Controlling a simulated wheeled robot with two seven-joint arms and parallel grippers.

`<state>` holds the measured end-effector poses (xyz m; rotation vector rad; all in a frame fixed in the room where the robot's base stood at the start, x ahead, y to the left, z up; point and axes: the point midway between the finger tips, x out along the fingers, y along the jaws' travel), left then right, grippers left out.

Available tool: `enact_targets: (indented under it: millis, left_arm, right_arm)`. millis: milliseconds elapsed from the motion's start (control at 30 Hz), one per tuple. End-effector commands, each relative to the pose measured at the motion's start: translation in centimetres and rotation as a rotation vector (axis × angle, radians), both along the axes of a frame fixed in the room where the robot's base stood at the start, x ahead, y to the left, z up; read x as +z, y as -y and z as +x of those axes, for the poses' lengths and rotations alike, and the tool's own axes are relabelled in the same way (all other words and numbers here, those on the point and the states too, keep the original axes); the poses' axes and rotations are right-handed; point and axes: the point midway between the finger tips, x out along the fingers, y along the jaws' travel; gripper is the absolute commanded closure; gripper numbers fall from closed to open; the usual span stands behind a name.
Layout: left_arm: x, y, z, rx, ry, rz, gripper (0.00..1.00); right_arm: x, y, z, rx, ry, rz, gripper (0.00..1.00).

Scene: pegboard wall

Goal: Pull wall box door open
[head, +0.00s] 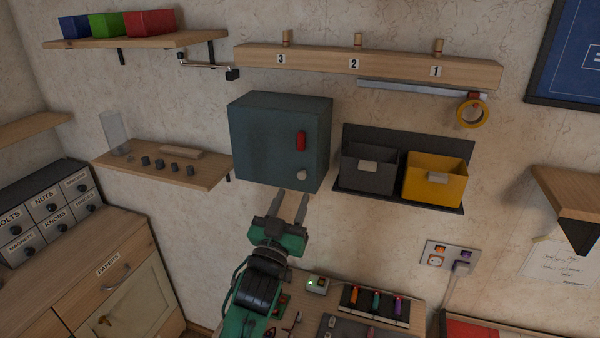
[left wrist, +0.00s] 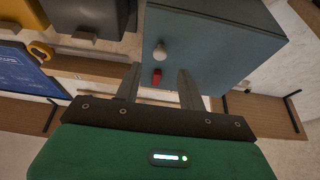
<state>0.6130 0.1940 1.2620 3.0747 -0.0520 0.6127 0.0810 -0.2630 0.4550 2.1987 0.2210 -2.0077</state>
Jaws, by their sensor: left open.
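The wall box (head: 270,140) is a dark grey-blue box on the wall in the middle of the head view. Its door looks shut, with a red handle (head: 301,140) and a pale round knob (head: 302,175) near its right edge. My left gripper (head: 289,204) is open, just below the box's lower front edge, with nothing between its fingers. In the left wrist view the box (left wrist: 215,45), the knob (left wrist: 159,52) and the red handle (left wrist: 156,76) show beyond the fingers (left wrist: 158,84). The fingers appear apart from the knob. My right gripper is not in view.
A grey bin (head: 367,172) and a yellow bin (head: 435,181) hang right of the box. A peg rail (head: 320,62) is above it. A shelf (head: 200,177) with small pieces is at its left. A bench with tools (head: 370,304) lies below.

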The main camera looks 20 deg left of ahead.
Motion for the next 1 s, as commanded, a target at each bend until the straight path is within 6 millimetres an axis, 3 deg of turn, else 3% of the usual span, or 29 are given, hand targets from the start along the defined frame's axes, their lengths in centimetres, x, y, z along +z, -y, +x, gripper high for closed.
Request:
enact_targets:
  millis: [33, 300, 733, 933, 1000]
  left_arm:
    - [1.0, 0.0, 1.0, 0.000, 0.001, 0.000, 0.60]
    - [2.2, 0.2, 4.8, 0.000, -0.001, -0.001, 0.60]
    - [2.3, 0.2, 5.8, 0.000, -0.002, -0.001, 0.60]
    - [2.3, 0.2, 5.7, 0.000, -0.002, -0.001, 0.97]
    - [2.3, 0.2, 5.7, 0.000, -0.002, -0.001, 1.00]
  right_arm:
    - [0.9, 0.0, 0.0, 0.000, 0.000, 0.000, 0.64]
    - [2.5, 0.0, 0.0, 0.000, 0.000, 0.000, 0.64]
    - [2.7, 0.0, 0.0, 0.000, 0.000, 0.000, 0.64]
    - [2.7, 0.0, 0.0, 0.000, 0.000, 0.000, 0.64]
    - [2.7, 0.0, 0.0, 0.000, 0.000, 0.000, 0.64]
